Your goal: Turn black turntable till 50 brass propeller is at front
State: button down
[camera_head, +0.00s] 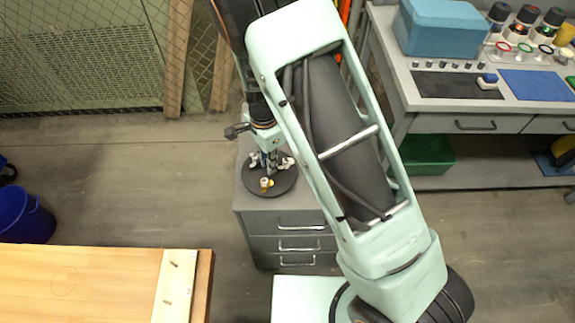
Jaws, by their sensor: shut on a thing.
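The black turntable (283,187) is a round dark disc on top of a grey drawer cabinet. A small brass-coloured piece (266,184) stands near its front edge. Small whitish pieces stand at its left (254,160) and right (288,163). The pieces are too small to read any number, so I cannot tell which is the 50 brass propeller. My gripper (269,164) points down over the turntable's middle, behind the brass-coloured piece. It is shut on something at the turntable. The held part is mostly hidden by the fingers, and I cannot tell exactly what it is.
The grey drawer cabinet (290,222) bears the turntable. A wooden table (80,285) is at the lower left, with a blue bin (25,217) behind it. A grey workbench (450,102) with a blue box (440,28) is at the right. Floor left of the cabinet is clear.

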jog(key=shift+r+m+p, duration=0.1)
jog(key=shift+m+p, duration=0.2)
jog(key=shift+m, duration=0.2)
jog(key=shift+m+p, duration=0.8)
jog(key=shift+m, duration=0.5)
jog(key=shift+w, duration=0.1)
jog(key=c, duration=1.9)
grip_release()
jog(key=shift+c, duration=0.2)
notch_tip(320, 180, up, 9)
jog(key=p, duration=0.7)
jog(key=shift+p, duration=0.4)
